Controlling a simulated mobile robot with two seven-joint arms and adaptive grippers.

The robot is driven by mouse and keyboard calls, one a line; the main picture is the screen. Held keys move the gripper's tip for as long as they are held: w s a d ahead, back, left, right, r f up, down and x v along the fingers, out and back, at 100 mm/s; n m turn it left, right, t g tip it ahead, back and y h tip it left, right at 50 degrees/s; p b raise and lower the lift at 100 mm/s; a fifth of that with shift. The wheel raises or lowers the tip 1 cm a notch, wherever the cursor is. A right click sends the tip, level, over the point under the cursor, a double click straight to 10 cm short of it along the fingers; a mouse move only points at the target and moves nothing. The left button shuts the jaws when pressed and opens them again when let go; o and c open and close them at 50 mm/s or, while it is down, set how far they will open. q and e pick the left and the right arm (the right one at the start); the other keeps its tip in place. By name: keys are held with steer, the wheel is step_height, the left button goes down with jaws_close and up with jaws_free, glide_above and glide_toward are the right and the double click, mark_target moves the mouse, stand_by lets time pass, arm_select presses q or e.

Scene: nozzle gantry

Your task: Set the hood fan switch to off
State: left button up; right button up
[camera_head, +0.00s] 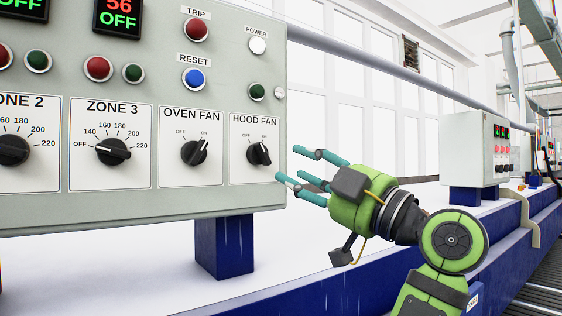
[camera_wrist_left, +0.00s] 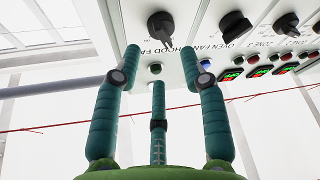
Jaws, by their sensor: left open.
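The hood fan switch is a black rotary knob (camera_head: 259,153) at the right end of the grey control panel (camera_head: 180,205). Its "OFF" and "ON" marks are small, and I cannot tell for sure which one it points to. In the left wrist view the knob (camera_wrist_left: 161,26) shows upside down, just beyond the fingertips. My left gripper (camera_head: 287,163) has three teal fingers spread apart and empty. It is just right of the knob, and no contact shows. It also appears in the left wrist view (camera_wrist_left: 160,58). My right gripper is not in view.
The oven fan knob (camera_head: 194,152) sits left of the hood fan switch, turned toward "ON". The zone 3 knob (camera_head: 113,151) is further left. Above are a blue reset button (camera_head: 194,79) and a green light (camera_head: 257,91). A blue post (camera_head: 224,247) supports the panel.

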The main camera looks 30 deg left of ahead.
arm_select(q)
steer(key=v, duration=0.5)
steer(key=shift+d+f, duration=0.1)
steer(key=shift+d, duration=0.1)
